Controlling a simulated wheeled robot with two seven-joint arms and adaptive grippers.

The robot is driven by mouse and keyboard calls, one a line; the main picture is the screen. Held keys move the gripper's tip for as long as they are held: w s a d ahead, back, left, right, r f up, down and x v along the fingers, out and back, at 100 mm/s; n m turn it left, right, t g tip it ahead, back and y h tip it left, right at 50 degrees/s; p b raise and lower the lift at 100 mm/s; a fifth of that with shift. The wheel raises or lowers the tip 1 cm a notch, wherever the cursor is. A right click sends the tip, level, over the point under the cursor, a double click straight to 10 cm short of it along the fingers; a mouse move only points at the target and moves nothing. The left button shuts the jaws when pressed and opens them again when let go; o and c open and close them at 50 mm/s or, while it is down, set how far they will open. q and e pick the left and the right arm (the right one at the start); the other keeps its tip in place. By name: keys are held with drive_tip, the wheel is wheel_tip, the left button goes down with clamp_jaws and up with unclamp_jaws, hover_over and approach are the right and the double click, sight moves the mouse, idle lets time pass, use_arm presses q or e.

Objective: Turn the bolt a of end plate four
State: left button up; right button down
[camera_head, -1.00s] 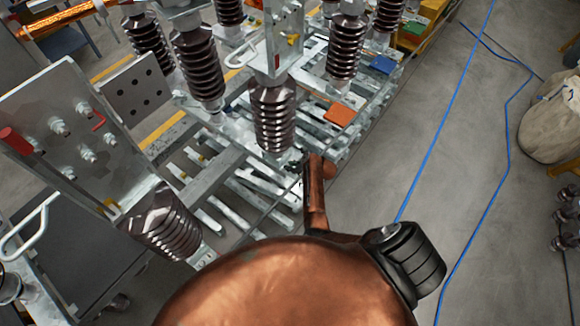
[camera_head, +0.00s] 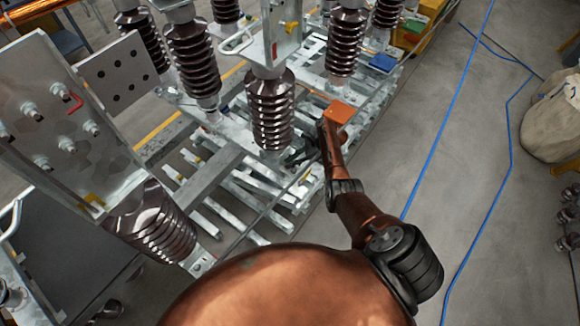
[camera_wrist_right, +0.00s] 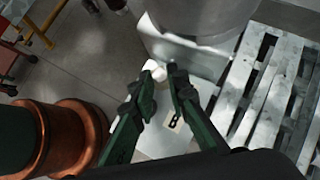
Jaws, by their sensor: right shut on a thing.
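My right gripper (camera_head: 302,153) is low at the foot of the middle dark ribbed insulator (camera_head: 270,108), partly hidden by my forearm. In the right wrist view its dark green fingers (camera_wrist_right: 163,80) close around a small pale bolt head (camera_wrist_right: 155,70). The bolt is at a light metal plate (camera_wrist_right: 180,138) beneath a grey round body. The shank of the bolt is hidden. My left gripper is not in view.
Slatted metal pallets (camera_head: 215,185) lie under the insulators. More ribbed insulators (camera_head: 192,55) stand close behind. Blue lines (camera_head: 440,150) run over the open grey floor at the right.

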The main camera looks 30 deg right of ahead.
drive_tip(key=shift+f+n+g+y+b, duration=0.1)
drive_tip(key=shift+n+g+y+b, duration=0.2)
drive_tip(key=shift+n+g+b, duration=0.35)
drive_tip(key=c, duration=1.8)
unclamp_jaws()
drive_tip(key=shift+w, duration=0.1)
drive_tip(key=shift+c, duration=0.2)
drive_tip(key=shift+d+r, duration=0.25)
drive_tip(key=shift+r, duration=0.05)
drive_tip(key=v, duration=0.7)
drive_tip(key=shift+s+d+r, duration=0.1)
drive_tip(key=shift+s, duration=0.15)
